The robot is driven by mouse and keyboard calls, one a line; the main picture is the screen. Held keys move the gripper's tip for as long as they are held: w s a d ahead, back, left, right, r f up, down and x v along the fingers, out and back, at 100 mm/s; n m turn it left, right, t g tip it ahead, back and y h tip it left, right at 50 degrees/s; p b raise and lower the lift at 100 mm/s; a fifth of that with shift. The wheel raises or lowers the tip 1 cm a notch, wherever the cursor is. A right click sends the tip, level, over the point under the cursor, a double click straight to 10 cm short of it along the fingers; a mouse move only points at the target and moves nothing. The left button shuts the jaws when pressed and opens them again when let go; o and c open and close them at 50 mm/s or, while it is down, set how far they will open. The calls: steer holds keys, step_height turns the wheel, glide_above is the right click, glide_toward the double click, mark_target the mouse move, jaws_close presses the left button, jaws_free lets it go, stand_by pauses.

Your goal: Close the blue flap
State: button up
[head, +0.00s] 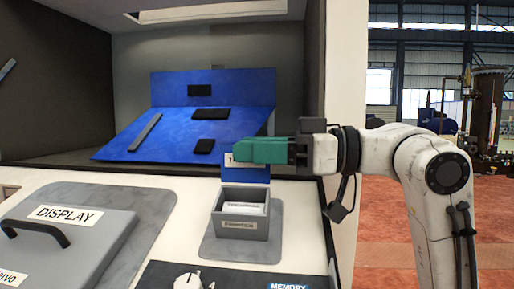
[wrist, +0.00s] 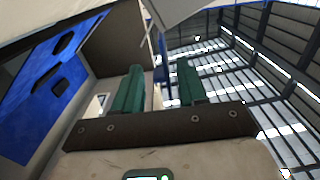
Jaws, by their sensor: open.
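The blue flap (head: 258,174) stands upright, open, at the back of a small grey box (head: 240,227) in the head view. It has a white label, partly hidden by my gripper. The box is open at the top, with a pale item (head: 246,208) inside. My gripper (head: 242,151) reaches in from the right with green fingers, level with the flap's upper edge. The fingers overlap the flap in the picture; I cannot tell whether they touch it. In the wrist view, my gripper (wrist: 160,84) has its two fingers apart and no clearly held thing between them.
A large blue panel (head: 232,118) with dark bars leans at the back. A grey cover labelled DISPLAY (head: 75,232), with a dark handle, lies at front left. A dark panel with a white knob (head: 189,280) is in front. The dark wall edge (head: 312,100) stands near my arm.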

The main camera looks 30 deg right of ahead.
steer(key=shift+c, duration=0.2)
jaws_close()
